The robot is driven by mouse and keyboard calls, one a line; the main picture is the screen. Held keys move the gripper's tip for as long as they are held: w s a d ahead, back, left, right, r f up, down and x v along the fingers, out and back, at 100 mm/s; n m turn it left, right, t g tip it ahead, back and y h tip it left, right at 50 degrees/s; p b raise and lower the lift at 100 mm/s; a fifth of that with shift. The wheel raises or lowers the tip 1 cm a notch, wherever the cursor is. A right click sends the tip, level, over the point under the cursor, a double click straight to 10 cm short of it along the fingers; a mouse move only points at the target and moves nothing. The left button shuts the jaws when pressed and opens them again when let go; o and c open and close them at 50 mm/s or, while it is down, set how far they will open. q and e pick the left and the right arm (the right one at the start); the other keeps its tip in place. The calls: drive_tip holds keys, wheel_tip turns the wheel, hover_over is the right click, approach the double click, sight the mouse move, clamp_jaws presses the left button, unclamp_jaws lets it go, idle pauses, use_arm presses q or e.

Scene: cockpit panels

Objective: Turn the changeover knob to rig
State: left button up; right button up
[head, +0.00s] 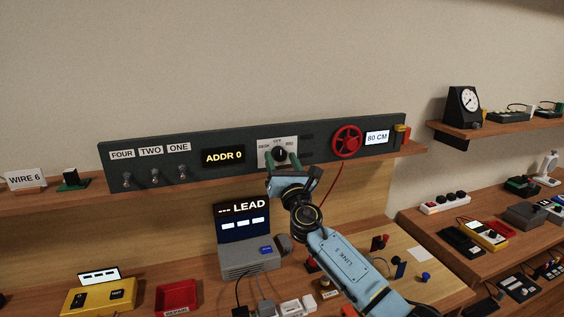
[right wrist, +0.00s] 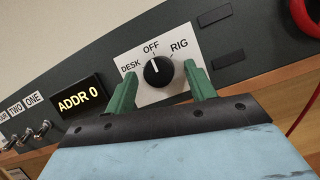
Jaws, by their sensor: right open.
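The changeover knob (head: 281,154) is a black round knob on a white plate (head: 263,147) in the dark wall panel. In the right wrist view the knob (right wrist: 158,71) has a white pointer line directed at OFF, with DESK to the left and RIG (right wrist: 179,46) to the right. My right gripper (head: 283,160) is in front of the plate. In the right wrist view its green fingers (right wrist: 158,80) are open, one on each side of the knob, with visible gaps between them and it. My left gripper is in neither view.
On the panel, three toggle switches (head: 155,176) and the ADDR 0 display (head: 223,157) are left of the knob. A grey device with a LEAD screen (head: 243,220) stands below.

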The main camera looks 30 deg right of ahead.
drive_tip(key=c, duration=1)
drive_tip(key=shift+m, duration=0.4)
drive_tip(key=m+h, duration=0.1)
drive_tip(key=m, duration=0.1)
drive_tip(key=m+g+h, duration=0.1)
drive_tip(key=shift+a+m, duration=0.2)
drive_tip(key=shift+m, duration=0.2)
drive_tip(key=m+g+h, duration=0.1)
drive_tip(key=m, duration=0.2)
drive_tip(key=shift+a+r+m, duration=0.1)
drive_tip(key=shift+m, duration=0.3)
drive_tip(key=m+g+h, duration=0.1)
drive_tip(key=m, duration=0.2)
drive_tip(key=shift+w+a+r, duration=0.1)
drive_tip(key=shift+r+m+g+h+p, duration=0.1)
drive_tip(key=shift+m+g+h+p, duration=0.3)
drive_tip(key=shift+m, duration=0.65)
drive_tip(key=shift+m+g+h+b, duration=0.1)
drive_tip(key=shift+m+g, duration=0.5)
drive_tip(key=shift+m, duration=0.45)
